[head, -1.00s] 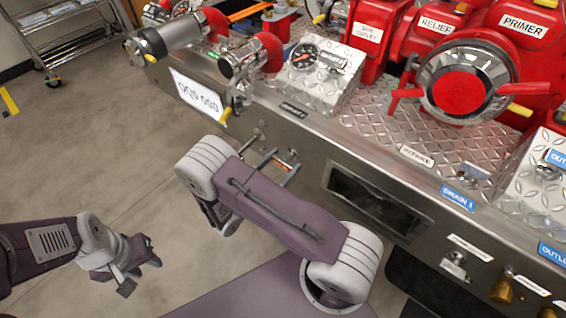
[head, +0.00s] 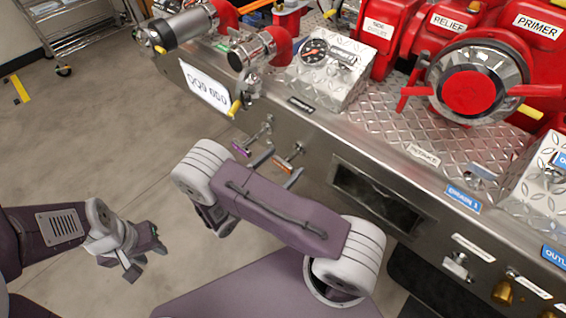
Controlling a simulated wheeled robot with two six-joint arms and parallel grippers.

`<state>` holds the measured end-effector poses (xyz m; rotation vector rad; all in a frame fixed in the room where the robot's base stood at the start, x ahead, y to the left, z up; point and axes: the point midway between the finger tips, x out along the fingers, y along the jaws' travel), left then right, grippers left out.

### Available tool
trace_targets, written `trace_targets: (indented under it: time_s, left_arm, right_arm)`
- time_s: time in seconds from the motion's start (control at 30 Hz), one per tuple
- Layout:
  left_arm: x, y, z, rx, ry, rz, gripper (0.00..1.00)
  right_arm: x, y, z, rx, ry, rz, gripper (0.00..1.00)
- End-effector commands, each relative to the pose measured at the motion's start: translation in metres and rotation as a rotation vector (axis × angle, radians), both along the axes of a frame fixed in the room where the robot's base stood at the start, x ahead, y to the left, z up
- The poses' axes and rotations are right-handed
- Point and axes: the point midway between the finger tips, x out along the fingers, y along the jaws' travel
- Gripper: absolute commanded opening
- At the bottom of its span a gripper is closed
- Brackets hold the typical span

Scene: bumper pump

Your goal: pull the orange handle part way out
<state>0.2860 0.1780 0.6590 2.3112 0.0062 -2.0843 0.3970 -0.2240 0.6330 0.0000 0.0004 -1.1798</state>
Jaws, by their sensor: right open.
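The orange handle (head: 283,164) is a small bar on a short metal rod, sticking out from the front face of the steel bumper panel. My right gripper (head: 277,169) is open at the handle, with one finger on each side of it and the bar showing between them. I cannot tell whether either finger touches it. My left gripper (head: 146,259) is apart from the panel, low at the left over the floor, its fingers spread and empty.
A purple handle (head: 241,150) sits just left of the orange one. A dark recess (head: 378,198) lies right.

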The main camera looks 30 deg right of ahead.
Motion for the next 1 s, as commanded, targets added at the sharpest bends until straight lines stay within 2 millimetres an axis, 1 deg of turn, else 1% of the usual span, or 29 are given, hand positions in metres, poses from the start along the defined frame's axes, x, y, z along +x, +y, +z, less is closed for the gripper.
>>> trace_targets:
  time_s: [0.23,0.3,0.4,0.53,1.0]
  left_arm:
    - [0.000,0.000,0.013,0.000,0.000,0.000,0.36]
    - [0.000,0.000,0.015,0.000,0.000,0.000,0.36]
    - [0.000,0.000,0.016,0.000,0.000,0.000,0.36]
    - [0.000,0.000,0.016,0.000,0.000,0.000,0.36]
    - [0.000,0.000,0.016,0.000,0.000,0.000,0.36]
  right_arm:
    - [-0.019,0.049,0.002,0.000,-0.001,0.008,0.95]
    - [-0.024,0.062,0.002,0.001,-0.001,0.007,0.95]
    - [-0.030,0.074,0.001,0.000,0.000,0.004,0.95]
    - [-0.033,0.081,0.000,0.000,0.000,0.002,0.95]
    - [-0.033,0.081,0.000,0.000,0.001,0.002,0.95]
